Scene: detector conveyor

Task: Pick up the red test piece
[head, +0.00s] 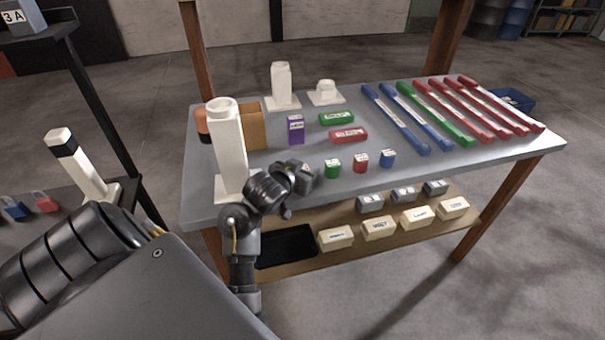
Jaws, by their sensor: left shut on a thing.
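A small red piece (360,162) with a white label stands near the table's front edge, between a small green piece (333,169) and a small blue piece (387,158). A larger red labelled block (348,135) lies behind them. I cannot read which one is the test piece. My left gripper (304,174) is at the front edge, left of the small green piece and apart from the small red piece. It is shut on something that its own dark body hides. My right gripper is not in view.
A tall white post (229,145) stands close left of my left gripper. A purple box (296,129), a green block (336,118) and several coloured bars (490,105) are on the grey table (440,164). A lower shelf (295,264) holds labelled blocks.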

